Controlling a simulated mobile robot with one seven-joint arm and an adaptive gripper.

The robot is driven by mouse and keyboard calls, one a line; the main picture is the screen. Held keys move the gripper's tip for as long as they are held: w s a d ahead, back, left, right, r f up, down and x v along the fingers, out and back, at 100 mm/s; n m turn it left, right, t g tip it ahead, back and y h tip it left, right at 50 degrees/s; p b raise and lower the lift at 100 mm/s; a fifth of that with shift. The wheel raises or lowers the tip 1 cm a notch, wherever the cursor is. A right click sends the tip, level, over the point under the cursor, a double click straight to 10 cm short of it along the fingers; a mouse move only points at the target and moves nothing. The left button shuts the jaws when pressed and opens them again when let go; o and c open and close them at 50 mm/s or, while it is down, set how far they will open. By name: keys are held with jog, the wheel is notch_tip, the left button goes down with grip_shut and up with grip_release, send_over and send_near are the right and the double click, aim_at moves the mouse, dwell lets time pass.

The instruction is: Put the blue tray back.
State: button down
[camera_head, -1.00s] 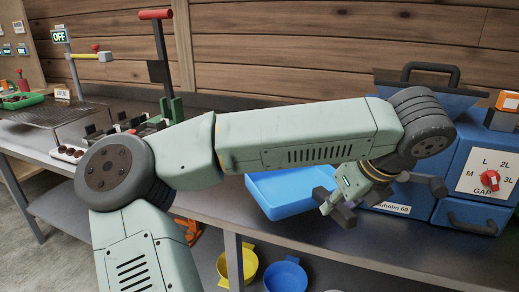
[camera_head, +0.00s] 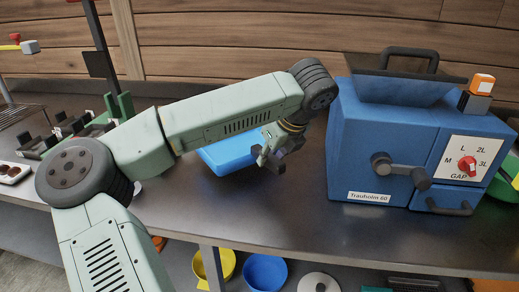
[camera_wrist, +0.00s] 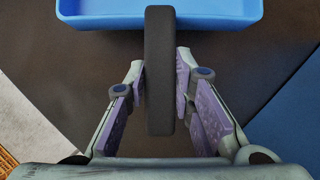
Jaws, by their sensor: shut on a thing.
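The blue tray (camera_head: 228,153) is on or just above the grey bench, left of the blue machine; I cannot tell whether it touches the bench. My arm crosses in front of it and hides part of it. My gripper (camera_head: 272,158) is at the tray's right end. In the wrist view my gripper (camera_wrist: 161,80) is shut on a dark upright bar, the tray handle (camera_wrist: 160,60), with one finger on each side. The tray's near wall (camera_wrist: 100,22) shows just beyond it. The tray's inside is mostly out of view.
The blue machine (camera_head: 350,140), with a crank handle (camera_head: 395,168) and a dial (camera_head: 467,167), stands right of the tray. Bare bench (camera_head: 270,205) lies in front. Below are a yellow bowl (camera_head: 215,268) and a blue bowl (camera_head: 265,271). A wooden wall closes the back.

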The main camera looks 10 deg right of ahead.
jog(key=shift+w+a+f+p, duration=0.15)
jog(key=shift+w+f+p, duration=0.3)
jog(key=shift+w+f, duration=0.35)
jog(key=shift+w+a+f+p, duration=0.2)
jog(key=shift+w+f+p, duration=0.35)
jog(key=shift+w, duration=0.5)
jog(key=shift+w+a+f+p, duration=0.15)
jog(key=shift+w+f+p, duration=0.25)
jog(key=shift+w+f, duration=0.4)
jog(key=c, duration=1.4)
grip_release()
jog(key=shift+w+r, duration=0.1)
jog(key=shift+w, duration=0.05)
jog(key=shift+o, duration=0.2)
jog(key=shift+r, duration=0.1)
jog(key=b+v, duration=0.2)
jog(key=v, duration=1)
